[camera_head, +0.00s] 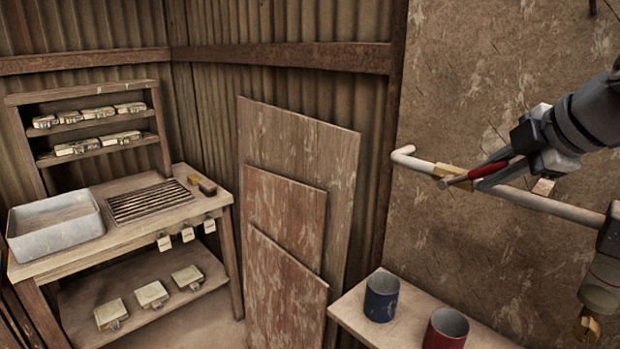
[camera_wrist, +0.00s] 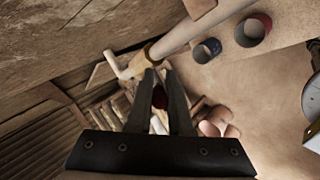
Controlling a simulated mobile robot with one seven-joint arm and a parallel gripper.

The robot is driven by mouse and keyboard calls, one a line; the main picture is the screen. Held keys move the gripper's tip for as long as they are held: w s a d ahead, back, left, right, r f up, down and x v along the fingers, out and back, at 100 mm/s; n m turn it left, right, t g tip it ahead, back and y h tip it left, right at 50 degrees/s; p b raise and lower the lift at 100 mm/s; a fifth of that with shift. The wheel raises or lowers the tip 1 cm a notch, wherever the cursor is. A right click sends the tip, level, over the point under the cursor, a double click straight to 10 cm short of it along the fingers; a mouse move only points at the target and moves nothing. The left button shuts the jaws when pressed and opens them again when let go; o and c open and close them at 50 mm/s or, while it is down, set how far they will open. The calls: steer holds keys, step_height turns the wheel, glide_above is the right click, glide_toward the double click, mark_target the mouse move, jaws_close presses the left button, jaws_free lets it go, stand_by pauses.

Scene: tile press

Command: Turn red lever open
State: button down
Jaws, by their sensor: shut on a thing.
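The red lever (camera_head: 490,169) is by a brass-coloured valve body (camera_head: 448,170) on a pale pipe (camera_head: 560,208) along the wall. My gripper (camera_head: 470,177) reaches in from the right and is shut on the lever, with its fingers pointing left toward the valve. In the wrist view, a dark red part of the lever (camera_wrist: 159,97) shows between the two fingers of my gripper (camera_wrist: 161,76). The fingers hide much of the lever, so its exact angle to the pipe is hard to tell.
A blue cup (camera_head: 381,297) and a red cup (camera_head: 446,329) stand on a low bench (camera_head: 405,335) below the pipe. A brass fitting (camera_head: 590,325) hangs at the far right. A workbench (camera_head: 130,237) with a grey tray (camera_head: 55,222) stands left. Boards (camera_head: 300,150) lean between.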

steer(key=f+b, duration=0.1)
steer(key=b, duration=0.1)
steer(key=t+y+b, duration=0.1)
steer(key=b, duration=0.2)
steer(key=shift+s+d+f+t, duration=0.2)
steer(key=shift+s+f+t, duration=0.1)
steer(key=shift+f, duration=0.1)
steer(key=shift+m+t+b, duration=0.3)
steer(key=shift+b, duration=0.55)
steer(key=c, duration=0.8)
jaws_free()
steer(key=shift+c, duration=0.2)
steer(key=shift+r, duration=0.15)
steer(key=p+v, duration=0.3)
steer(key=v, duration=1.4)
steer(key=shift+s+d, duration=0.2)
steer(key=shift+d, duration=0.05)
